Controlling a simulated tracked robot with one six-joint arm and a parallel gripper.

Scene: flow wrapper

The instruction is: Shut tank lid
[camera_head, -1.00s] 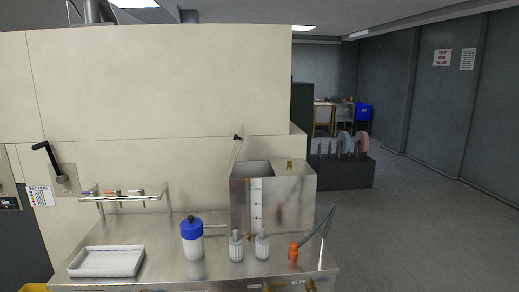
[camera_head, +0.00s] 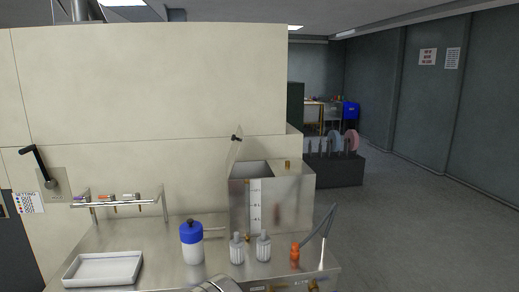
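The metal tank (camera_head: 292,205) stands at the back right of the steel bench, with a white level scale on its front. Its lid (camera_head: 233,152) stands up, tilted near upright, at the left rear of the tank top, with a black knob (camera_head: 237,138) on it. The left part of the tank top is open and dark inside. The right part is covered and carries a small brass fitting (camera_head: 287,163). A grey rounded piece at the bottom edge looks like part of my arm. My gripper's fingers are not in view.
On the steel bench stand a blue-capped bottle (camera_head: 192,247), two ribbed white bottles (camera_head: 237,249), a white tray (camera_head: 104,268), a small rack (camera_head: 117,202) and an orange fitting with a grey hose (camera_head: 296,252). A beige machine wall (camera_head: 150,80) rises behind. Floor is free at right.

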